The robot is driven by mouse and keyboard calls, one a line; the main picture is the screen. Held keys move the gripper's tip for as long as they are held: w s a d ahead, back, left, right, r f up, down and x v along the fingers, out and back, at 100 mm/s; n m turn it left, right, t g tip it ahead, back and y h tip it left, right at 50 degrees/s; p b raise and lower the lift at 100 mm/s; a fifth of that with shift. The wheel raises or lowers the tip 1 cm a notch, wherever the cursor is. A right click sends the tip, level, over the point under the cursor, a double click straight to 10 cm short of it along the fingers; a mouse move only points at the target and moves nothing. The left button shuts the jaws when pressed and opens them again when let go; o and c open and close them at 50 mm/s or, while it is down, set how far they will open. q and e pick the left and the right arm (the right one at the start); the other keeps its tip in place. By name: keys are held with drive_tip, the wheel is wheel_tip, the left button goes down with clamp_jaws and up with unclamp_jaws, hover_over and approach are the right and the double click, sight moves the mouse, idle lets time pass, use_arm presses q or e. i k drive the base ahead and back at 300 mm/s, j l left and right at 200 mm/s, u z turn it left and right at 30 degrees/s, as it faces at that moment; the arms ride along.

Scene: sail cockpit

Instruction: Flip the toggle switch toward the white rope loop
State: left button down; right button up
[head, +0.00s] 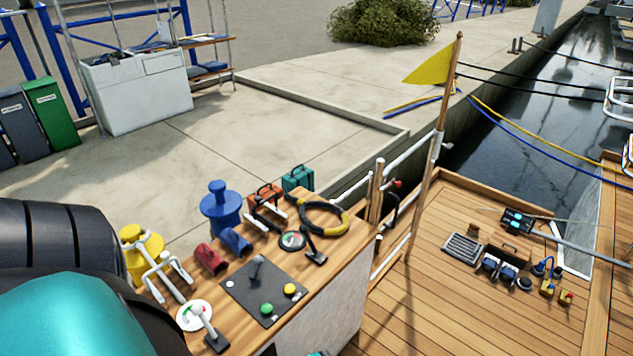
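A dark panel (238,294) lies on the wooden console top. A grey toggle lever (257,268) stands up near its back edge, with a green button (267,309), a yellow button (290,289) and a small white spot on the same panel. Another lever, black on a black base (316,258), stands to the right by a round dial (292,240). I cannot make out a white rope loop; the coil (323,217) I see is black and yellow. Neither gripper shows.
Red (210,259) and blue (236,241) cylinders, a blue bollard-like piece (220,212), a yellow one (143,250) and small cases (297,179) crowd the console (345,263). A wooden flagpole (436,150) rises at right.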

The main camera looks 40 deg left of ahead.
sight(258, 260)
drive_tip(key=i+u, duration=0.2)
drive_tip(key=i, duration=0.2)
drive_tip(key=i+l+u, duration=0.2)
drive_tip(key=i, duration=0.2)
drive_tip(key=i+l+u, duration=0.2)
drive_tip(key=i, duration=0.2)
drive_tip(key=i+l+u, duration=0.15)
drive_tip(key=i+u, duration=0.15)
drive_tip(key=u, duration=0.2)
drive_tip(key=i+l+u, duration=0.25)
drive_tip(key=u, duration=0.25)
drive_tip(key=i+l+u, duration=0.2)
drive_tip(key=l+u, duration=0.3)
drive_tip(key=i+l+u, duration=0.1)
drive_tip(key=l+u, duration=1.1)
drive_tip(key=l, duration=0.15)
